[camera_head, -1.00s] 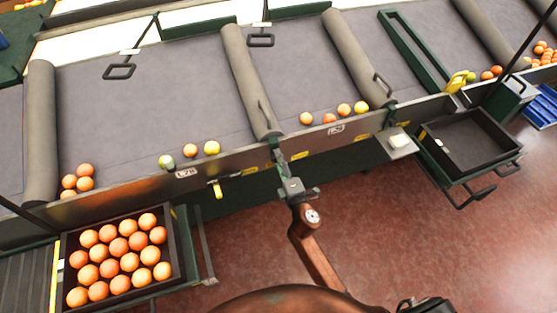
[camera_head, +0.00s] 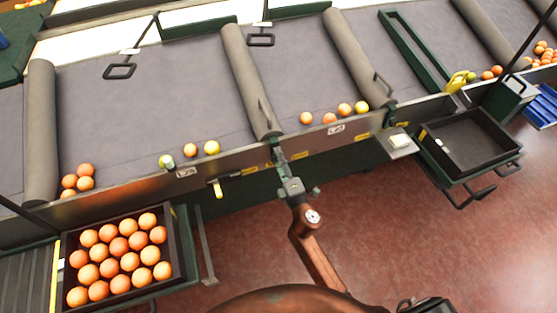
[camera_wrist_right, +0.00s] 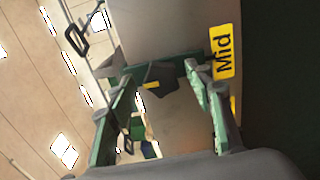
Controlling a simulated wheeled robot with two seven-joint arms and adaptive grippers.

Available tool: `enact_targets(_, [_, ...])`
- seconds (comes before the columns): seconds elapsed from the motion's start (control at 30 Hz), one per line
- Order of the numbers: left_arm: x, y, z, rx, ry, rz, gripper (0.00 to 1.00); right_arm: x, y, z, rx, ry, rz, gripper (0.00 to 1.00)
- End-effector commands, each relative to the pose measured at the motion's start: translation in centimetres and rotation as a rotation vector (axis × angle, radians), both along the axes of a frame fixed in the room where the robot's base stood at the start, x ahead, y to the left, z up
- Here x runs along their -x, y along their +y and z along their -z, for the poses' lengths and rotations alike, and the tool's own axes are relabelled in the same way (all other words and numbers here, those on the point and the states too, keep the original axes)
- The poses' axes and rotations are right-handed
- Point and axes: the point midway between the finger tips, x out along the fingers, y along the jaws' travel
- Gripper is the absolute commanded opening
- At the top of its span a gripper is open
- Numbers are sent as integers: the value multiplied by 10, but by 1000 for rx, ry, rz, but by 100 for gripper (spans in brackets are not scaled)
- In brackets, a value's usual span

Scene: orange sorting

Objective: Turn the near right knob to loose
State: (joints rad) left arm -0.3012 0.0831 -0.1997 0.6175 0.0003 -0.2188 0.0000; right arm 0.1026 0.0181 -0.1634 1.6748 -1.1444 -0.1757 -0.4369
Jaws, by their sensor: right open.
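My right gripper (camera_head: 281,160) reaches up from the bottom of the head view to the front rail of the conveyor, at the lower end of the grey roller. In the right wrist view my right gripper (camera_wrist_right: 160,88) is open, its green fingers spread to either side of a dark grey knob (camera_wrist_right: 161,74) with a short yellow mark. I cannot tell whether the fingers touch it. A yellow label reading "Mid" (camera_wrist_right: 222,51) is beside the right finger. In the head view the gripper hides the knob. My left gripper is not in view.
Yellow labels (camera_head: 250,171) line the front rail. A yellow-handled lever (camera_head: 217,188) hangs left of the gripper. A crate full of oranges (camera_head: 176,250) stands at lower left, an empty dark tray (camera_head: 478,137) at right. Several oranges lie on the grey belt (camera_head: 150,105).

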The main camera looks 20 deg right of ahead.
Motion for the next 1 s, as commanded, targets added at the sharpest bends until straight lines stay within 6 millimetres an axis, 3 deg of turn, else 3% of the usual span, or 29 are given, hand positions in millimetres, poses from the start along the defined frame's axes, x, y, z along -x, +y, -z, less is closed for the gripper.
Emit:
enact_targets(0.17, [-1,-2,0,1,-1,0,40,21,-1,1,0,2,0,47])
enact_targets(0.4, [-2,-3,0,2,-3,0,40,72,-3,2,-1,4,2,47])
enact_targets(0.6, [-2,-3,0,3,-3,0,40,104,-4,1,-1,3,1,47])
enact_targets(0.8, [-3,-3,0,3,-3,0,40,118,-4,1,0,1,0,47])
enact_targets(1.0, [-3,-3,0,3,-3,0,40,119,-4,1,1,1,0,47])
